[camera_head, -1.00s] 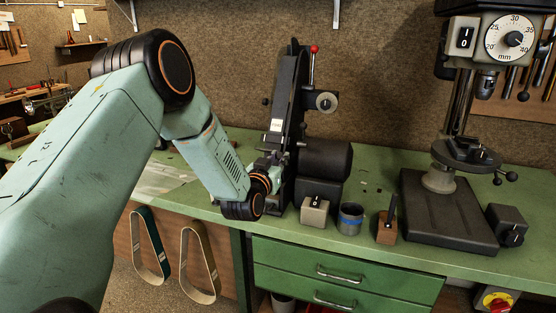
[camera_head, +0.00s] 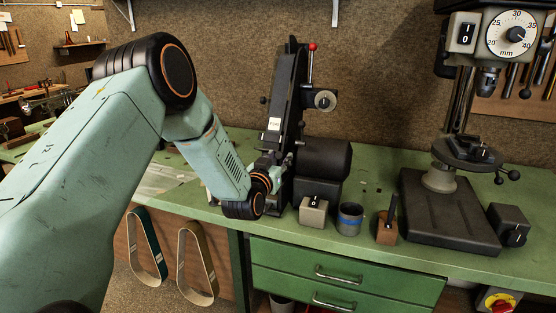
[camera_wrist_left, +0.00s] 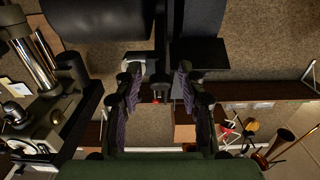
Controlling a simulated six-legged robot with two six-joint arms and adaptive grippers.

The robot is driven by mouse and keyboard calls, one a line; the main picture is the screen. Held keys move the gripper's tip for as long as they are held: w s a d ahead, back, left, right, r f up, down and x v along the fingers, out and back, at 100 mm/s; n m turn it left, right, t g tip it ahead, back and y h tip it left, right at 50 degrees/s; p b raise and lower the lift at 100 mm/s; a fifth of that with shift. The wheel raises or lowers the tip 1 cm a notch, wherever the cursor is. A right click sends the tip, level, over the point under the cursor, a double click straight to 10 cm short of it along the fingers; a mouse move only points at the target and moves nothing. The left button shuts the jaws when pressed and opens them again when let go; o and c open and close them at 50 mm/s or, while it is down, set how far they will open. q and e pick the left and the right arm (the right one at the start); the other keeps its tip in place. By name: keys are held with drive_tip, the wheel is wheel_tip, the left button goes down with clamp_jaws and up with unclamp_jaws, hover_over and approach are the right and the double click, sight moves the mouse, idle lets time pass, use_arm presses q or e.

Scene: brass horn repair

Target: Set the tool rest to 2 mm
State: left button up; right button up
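The black belt grinder (camera_head: 291,110) stands upright on the green bench. Its tool rest (camera_head: 268,161) is low on its left side, small and partly hidden by my left wrist. I cannot read a gap between rest and belt. My left gripper is down beside the rest, its fingers hard to make out in the head view. In the left wrist view the fingers of my left gripper (camera_wrist_left: 160,96) are apart, with a clear gap between them. A dark upright part of the machine and a red tip show in that gap. My right gripper is not in view.
A drill press (camera_head: 447,220) stands at right. Belts (camera_head: 146,247) hang from the bench front.

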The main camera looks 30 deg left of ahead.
use_arm(q)
drive_tip(key=shift+s+r, duration=0.15)
drive_tip(key=shift+s, duration=0.15)
drive_tip(key=v, duration=1.2)
drive_tip(key=shift+w, duration=0.1)
